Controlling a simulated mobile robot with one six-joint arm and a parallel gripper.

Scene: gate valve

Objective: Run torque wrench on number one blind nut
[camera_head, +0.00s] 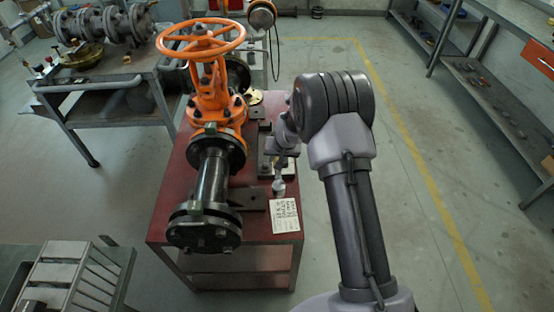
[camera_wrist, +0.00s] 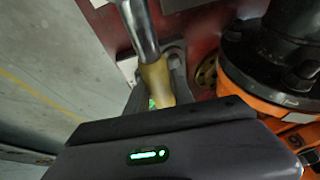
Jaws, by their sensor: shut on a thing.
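The gate valve has an orange handwheel (camera_head: 201,38) and body above a black pipe (camera_head: 212,175). The black blind flange (camera_head: 203,228) closes the pipe's near end. Its nuts are too small to tell which is number one. My gripper (camera_head: 284,140) is right of the pipe, low over the bench. In the wrist view it is shut on a silver tool with a yellow section (camera_wrist: 155,80), which looks like the torque wrench. Its silver shaft (camera_wrist: 140,28) runs up out of that view. In the head view a silver piece (camera_head: 279,184) shows below the gripper.
The valve stands on a red bench (camera_head: 180,215). A white label sheet (camera_head: 284,215) lies at its near right corner. A grey cart (camera_head: 110,78) with valve parts stands left, shelves (camera_head: 490,85) at right. A grey slatted surface (camera_head: 75,270) is near left.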

